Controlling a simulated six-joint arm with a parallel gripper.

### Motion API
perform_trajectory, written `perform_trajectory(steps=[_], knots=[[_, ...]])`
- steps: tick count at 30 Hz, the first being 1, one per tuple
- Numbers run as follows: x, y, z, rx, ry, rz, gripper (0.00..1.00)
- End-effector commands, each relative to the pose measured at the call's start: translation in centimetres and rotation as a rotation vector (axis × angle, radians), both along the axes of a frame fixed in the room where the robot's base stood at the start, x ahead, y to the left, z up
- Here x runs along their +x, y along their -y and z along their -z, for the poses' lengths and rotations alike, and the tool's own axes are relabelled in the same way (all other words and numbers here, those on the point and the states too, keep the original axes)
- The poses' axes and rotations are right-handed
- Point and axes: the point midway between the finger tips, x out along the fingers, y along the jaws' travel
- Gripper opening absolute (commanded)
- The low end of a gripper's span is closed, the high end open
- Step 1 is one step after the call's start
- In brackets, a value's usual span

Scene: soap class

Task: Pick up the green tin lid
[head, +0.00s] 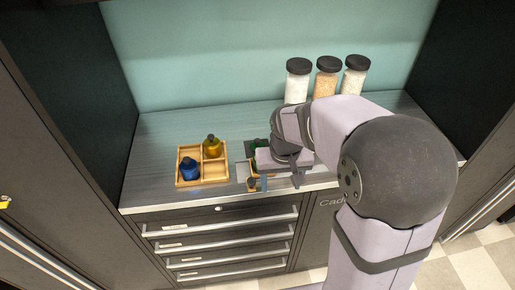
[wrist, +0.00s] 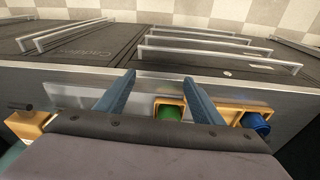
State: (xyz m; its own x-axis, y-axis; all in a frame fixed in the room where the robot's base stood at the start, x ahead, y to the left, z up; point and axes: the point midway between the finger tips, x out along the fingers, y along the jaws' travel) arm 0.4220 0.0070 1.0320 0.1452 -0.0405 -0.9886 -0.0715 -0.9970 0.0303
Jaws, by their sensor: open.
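A green round-topped thing (wrist: 168,112), which looks like the green tin lid, shows in the wrist view beside an orange-wood edge, between my fingers and partly cut off by the gripper body. In the head view a bit of dark green (head: 257,144) shows behind my gripper, mostly hidden. My gripper (head: 279,182) is over the front part of the counter. In the wrist view its two blue-grey fingers (wrist: 160,86) are spread wide, with nothing seen held between them. Whether the fingers are level with the green thing I cannot tell.
Several dark-lidded jars (head: 327,82) stand at the back wall. A small wooden piece (head: 252,184) lies near the front edge. The counter's far left is clear.

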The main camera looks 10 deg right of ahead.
Motion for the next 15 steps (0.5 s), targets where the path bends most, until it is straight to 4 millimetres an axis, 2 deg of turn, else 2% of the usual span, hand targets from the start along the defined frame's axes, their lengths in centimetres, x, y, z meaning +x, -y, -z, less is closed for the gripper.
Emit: perform_trajectory(steps=[1, 3, 6, 12, 15], knots=[[2.7, -0.4, 0.4, -0.003, 0.027, 0.010, 0.61], [6.2, -0.9, 0.3, -0.007, 0.067, 0.029, 0.61], [10.2, -1.6, 0.1, -0.010, 0.117, 0.054, 0.61], [16.1, -2.9, -0.2, -0.008, 0.195, 0.094, 0.61], [17.9, -3.4, -0.2, -0.005, 0.222, 0.108, 0.61]])
